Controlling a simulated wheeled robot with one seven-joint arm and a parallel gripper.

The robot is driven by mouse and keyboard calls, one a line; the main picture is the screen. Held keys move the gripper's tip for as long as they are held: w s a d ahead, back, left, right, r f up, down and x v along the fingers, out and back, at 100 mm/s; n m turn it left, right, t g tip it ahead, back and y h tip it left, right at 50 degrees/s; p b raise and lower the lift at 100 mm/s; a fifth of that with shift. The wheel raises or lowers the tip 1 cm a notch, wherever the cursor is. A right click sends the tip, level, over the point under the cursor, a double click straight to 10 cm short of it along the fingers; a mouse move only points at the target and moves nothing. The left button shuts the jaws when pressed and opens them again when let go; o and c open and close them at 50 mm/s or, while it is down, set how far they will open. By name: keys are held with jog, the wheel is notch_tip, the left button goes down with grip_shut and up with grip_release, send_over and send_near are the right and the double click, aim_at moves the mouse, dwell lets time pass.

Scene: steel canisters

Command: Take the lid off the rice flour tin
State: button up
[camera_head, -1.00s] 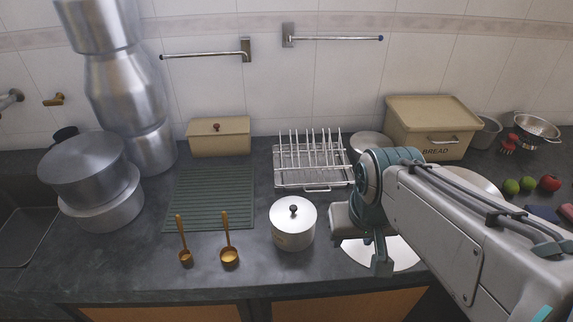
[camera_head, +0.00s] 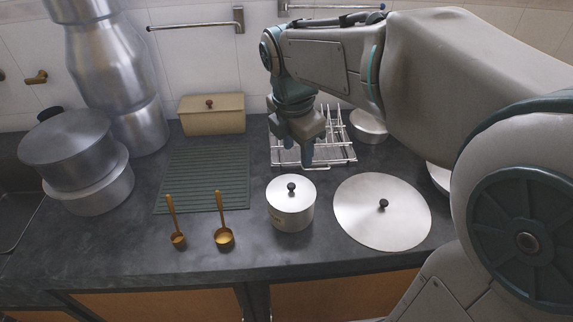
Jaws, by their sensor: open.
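The tin (camera_head: 291,216) is a small steel canister on the dark counter, right of the two ladles. Its round lid (camera_head: 279,193) is on it, with a black knob (camera_head: 291,187) on top. A label shows faintly on its front, too small to read. My gripper (camera_head: 308,162) points down behind and slightly right of the tin, above the front of the dish rack. It is open, with nothing seen between its fingers, and apart from the knob.
A large flat lid (camera_head: 365,220) with a black knob lies right of the tin. Two copper ladles (camera_head: 223,236) and a green ribbed mat (camera_head: 205,180) are to the left. A wire dish rack (camera_head: 345,150) stands behind. Stacked pots (camera_head: 95,190) stand far left.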

aim_at(291, 185)
jog(key=w+f+n, duration=0.1)
jog(key=f, duration=0.3)
jog(key=w+f+n+b, duration=0.1)
jog(key=f, duration=0.4)
jog(key=w+f+n, duration=0.1)
jog(key=f+n, duration=0.1)
jog(key=f, duration=0.2)
jog(key=shift+w+a+f, duration=0.2)
jog(key=shift+a+f, duration=0.15)
jog(key=shift+f, duration=0.05)
grip_shut()
